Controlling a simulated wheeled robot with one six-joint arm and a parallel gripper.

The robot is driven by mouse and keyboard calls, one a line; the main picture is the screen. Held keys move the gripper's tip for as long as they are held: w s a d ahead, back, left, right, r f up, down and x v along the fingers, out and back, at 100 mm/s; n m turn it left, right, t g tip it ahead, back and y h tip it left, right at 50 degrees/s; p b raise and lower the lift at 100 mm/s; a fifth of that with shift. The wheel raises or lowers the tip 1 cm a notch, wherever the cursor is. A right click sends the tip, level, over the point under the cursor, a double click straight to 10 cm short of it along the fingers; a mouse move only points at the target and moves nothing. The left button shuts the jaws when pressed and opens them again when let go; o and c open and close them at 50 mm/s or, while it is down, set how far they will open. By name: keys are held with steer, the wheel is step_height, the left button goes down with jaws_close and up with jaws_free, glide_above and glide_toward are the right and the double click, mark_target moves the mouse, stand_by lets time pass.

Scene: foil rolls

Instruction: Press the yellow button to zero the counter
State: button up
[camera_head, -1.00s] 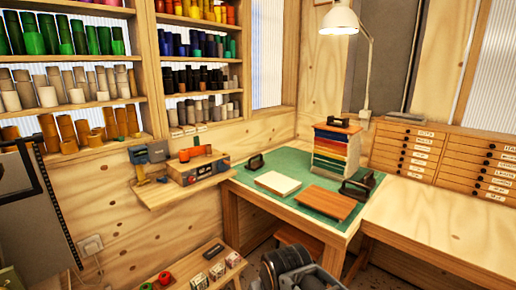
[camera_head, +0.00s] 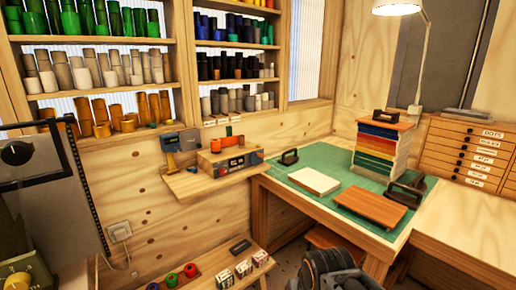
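A round yellow part (camera_head: 18,281) sits on a pale machine at the bottom left corner, cut by the frame; I cannot tell whether it is the yellow button. A counter cannot be made out for certain. A small wooden-sided device (camera_head: 230,162) with a dark front panel and an orange piece on top stands on the wall shelf. Dark rounded parts of my arm (camera_head: 335,270) show at the bottom centre, well below and right of that shelf. My gripper's fingers are not visible.
A table with a green mat (camera_head: 322,157) holds a white block (camera_head: 314,181), a brown board (camera_head: 370,208) and a stack of coloured sheets (camera_head: 382,148). A low bench (camera_head: 210,279) carries red, green and blue round pieces. Foil rolls fill the wall racks. A grey machine (camera_head: 45,190) stands left.

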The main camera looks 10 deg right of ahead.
jaws_close()
stand_by(1.4)
